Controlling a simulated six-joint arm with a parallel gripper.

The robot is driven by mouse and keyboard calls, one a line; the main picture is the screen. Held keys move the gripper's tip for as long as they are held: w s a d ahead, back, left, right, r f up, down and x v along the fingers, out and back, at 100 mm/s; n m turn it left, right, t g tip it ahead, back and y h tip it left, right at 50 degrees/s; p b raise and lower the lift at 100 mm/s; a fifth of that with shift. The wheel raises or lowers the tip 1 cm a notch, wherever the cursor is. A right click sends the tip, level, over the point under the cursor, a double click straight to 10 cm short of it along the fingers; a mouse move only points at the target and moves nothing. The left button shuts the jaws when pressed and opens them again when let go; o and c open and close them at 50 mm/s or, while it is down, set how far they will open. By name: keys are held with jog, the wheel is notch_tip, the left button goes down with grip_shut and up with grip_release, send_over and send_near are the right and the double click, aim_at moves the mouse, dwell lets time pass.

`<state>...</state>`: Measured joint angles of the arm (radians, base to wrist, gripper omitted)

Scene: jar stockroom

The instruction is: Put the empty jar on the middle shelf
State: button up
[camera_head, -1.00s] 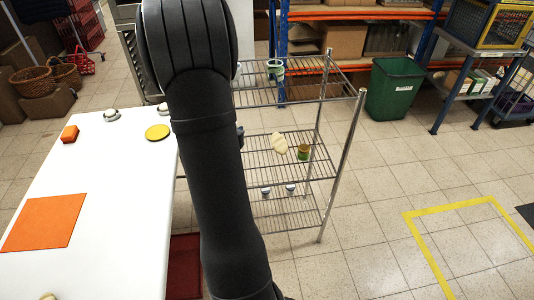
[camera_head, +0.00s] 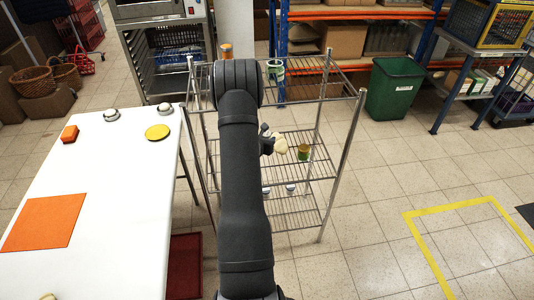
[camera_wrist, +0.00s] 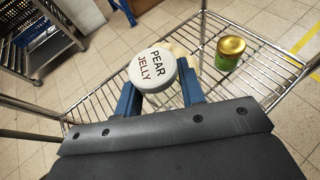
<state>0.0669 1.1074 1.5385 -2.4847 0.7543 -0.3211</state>
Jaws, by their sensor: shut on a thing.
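My gripper (camera_wrist: 157,80) is shut on a jar with a white lid (camera_wrist: 152,68) marked "PEAR JELLY". In the head view my gripper (camera_head: 267,141) is at the middle shelf (camera_head: 318,168) of the wire rack, and my arm hides most of the held jar. Whether the jar touches the shelf, I cannot tell. A jar with a gold lid and green label (camera_head: 304,153) stands to its right on that shelf; it also shows in the wrist view (camera_wrist: 229,52).
A cream lumpy thing (camera_head: 281,146) is on the middle shelf close beside my gripper. The top shelf holds a green-banded jar (camera_head: 275,69). Small white-lidded jars (camera_head: 290,188) stand on the bottom shelf. Rack posts (camera_head: 343,165) stand around. A white table (camera_head: 110,225) is at left.

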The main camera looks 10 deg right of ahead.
jog(key=w+a+f, duration=0.2)
jog(key=f, duration=0.1)
jog(key=w+a+f, duration=0.3)
jog(key=f, duration=0.1)
jog(key=w+a+f, duration=0.3)
jog(key=shift+w+a+f, duration=0.1)
jog(key=shift+w+f, duration=0.05)
jog(key=shift+f, duration=2)
jog(key=shift+f, duration=0.2)
jog(key=o, duration=1.1)
jog(key=shift+c, duration=0.2)
